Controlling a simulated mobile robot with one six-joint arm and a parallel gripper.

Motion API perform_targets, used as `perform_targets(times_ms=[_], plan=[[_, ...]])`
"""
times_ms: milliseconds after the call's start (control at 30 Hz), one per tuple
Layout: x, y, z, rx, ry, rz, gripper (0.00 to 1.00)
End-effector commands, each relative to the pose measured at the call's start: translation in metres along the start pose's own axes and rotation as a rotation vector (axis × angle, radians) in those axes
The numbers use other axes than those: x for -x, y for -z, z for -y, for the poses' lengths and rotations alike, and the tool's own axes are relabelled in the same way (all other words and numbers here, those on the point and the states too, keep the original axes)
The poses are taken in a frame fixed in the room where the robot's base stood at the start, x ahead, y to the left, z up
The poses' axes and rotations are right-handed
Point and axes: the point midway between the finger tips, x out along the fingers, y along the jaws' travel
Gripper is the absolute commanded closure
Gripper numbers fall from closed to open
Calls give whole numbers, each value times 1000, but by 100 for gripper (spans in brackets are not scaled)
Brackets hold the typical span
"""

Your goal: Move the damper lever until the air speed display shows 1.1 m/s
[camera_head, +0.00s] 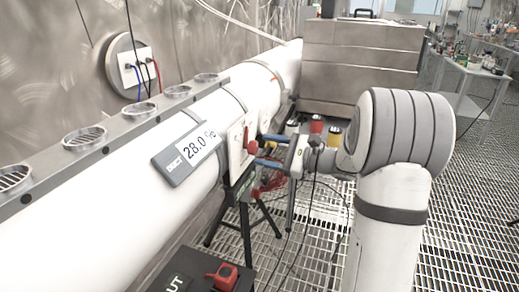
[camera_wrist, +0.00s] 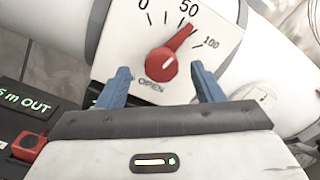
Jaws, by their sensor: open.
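The damper lever (camera_wrist: 170,55) is a red pointer on a white dial plate (camera_wrist: 130,45) marked 0, 50, 100 and OPEN. It points up and right, between 50 and 100. In the head view the red lever (camera_head: 250,146) sits on the side of the white duct. My gripper (camera_wrist: 160,70) is open, its blue fingers apart on either side of the lever's lower end; contact is not clear. It also shows in the head view (camera_head: 261,151). A dark panel (camera_wrist: 28,98) with green text ending "m OUT" is cut off; no air speed figure is readable.
A grey DUCT display (camera_head: 187,157) on the white duct (camera_head: 90,195) reads 28.0 with a °C-like unit. A dark box with a red knob (camera_head: 225,276) stands below the duct. A steel cabinet (camera_head: 360,60) is behind. Cables hang near my arm; grating floor lies right.

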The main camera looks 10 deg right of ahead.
Motion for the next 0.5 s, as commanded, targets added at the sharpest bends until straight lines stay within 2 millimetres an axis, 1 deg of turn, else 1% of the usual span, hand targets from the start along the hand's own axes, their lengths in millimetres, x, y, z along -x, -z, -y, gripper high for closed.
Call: perform_targets(times_ms=[33,200,333,500], plan=[[11,0,1,0,3,-4,40],[36,0,0,-1,2,-2,40],[45,0,-1,-1,0,-2,40],[47,0,-2,-1,-2,-1,40]])
